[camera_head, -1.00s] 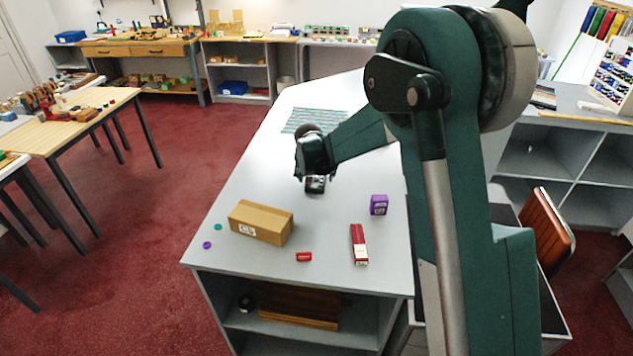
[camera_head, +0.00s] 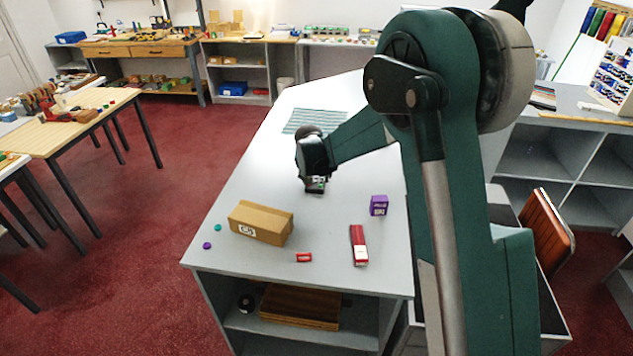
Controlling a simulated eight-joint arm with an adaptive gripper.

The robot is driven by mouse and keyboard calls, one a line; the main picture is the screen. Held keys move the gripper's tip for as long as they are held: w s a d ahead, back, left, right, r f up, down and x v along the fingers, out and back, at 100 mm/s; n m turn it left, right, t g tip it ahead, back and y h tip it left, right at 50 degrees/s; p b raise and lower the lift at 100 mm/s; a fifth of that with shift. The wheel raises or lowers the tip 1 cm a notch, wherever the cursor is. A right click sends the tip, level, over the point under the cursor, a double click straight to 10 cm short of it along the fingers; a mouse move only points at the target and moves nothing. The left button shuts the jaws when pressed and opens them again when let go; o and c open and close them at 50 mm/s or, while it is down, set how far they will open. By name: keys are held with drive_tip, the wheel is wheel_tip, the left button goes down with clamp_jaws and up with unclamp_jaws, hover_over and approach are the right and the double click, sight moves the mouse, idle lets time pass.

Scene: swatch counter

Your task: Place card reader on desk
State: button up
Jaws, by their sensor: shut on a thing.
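The card reader (camera_head: 316,188) is a small dark device, seen low under my gripper (camera_head: 315,179) over the middle of the grey desk (camera_head: 225,225). My gripper points down and is shut on the card reader. The gripper and wrist hide much of it. I cannot tell whether its underside touches the desk top.
A cardboard box (camera_head: 261,222) stands at the front left of the desk. A small red item (camera_head: 304,257), a long red box (camera_head: 359,245) and a purple box (camera_head: 379,205) lie to the front and right. A striped mat (camera_head: 314,121) lies behind. Two small discs are near the left edge.

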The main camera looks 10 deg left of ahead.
sight(317, 180)
wheel_tip(317, 180, up, 10)
idle(0.8)
drive_tip(key=shift+d, duration=0.1)
idle(0.5)
drive_tip(key=s+d+m+b, duration=0.1)
drive_tip(key=s+d, duration=0.2)
drive_tip(key=d, duration=0.9)
drive_tip(key=s+d+f+m+h, duration=0.1)
drive_tip(key=s+d, duration=0.3)
drive_tip(key=d, duration=0.9)
drive_tip(key=s+d+f+m+b, duration=0.1)
drive_tip(key=s+d, duration=0.2)
drive_tip(key=d, duration=0.9)
drive_tip(key=shift+s+d+h+b, duration=0.15)
drive_tip(key=shift+h+b, duration=0.2)
drive_tip(key=shift+h, duration=0.05)
drive_tip(key=shift+f, duration=0.1)
